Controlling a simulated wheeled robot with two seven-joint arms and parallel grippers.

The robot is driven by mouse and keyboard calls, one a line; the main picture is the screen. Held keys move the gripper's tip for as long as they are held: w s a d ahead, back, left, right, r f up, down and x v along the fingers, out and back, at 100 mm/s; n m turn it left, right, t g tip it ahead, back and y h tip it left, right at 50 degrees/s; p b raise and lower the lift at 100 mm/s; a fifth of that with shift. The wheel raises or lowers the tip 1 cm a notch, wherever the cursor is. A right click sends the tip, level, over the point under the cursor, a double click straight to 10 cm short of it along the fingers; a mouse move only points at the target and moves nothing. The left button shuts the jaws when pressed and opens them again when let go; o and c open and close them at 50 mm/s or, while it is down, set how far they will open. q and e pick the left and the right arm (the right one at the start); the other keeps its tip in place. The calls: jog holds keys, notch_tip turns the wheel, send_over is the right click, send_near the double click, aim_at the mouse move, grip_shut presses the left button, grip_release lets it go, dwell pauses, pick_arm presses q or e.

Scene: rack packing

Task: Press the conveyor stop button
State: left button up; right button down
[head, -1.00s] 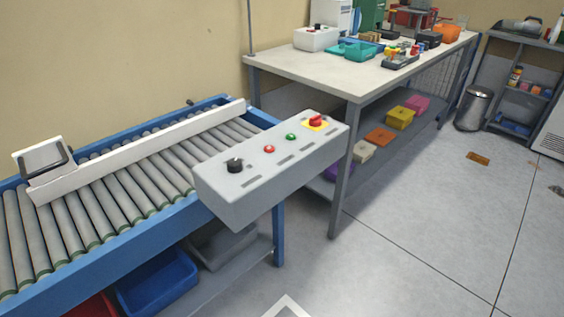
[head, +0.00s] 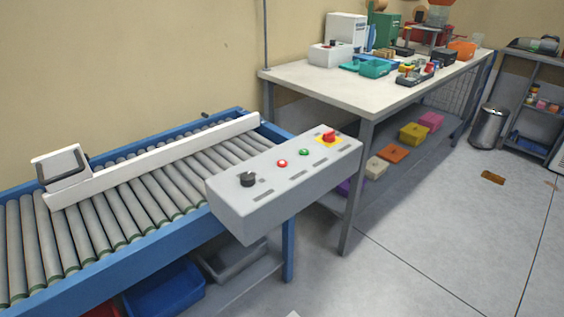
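A grey control box (head: 285,181) is mounted at the near right end of the roller conveyor (head: 150,200). The labels are too small to read, so which one is the stop button is not written clearly. Neither of my grippers shows in the head view.
A long workbench (head: 345,92) with bins and devices stands behind the box, its legs close to the box's right end. Blue (head: 165,287) and grey bins sit under the conveyor. A trash can (head: 488,127) and shelf stand far right.

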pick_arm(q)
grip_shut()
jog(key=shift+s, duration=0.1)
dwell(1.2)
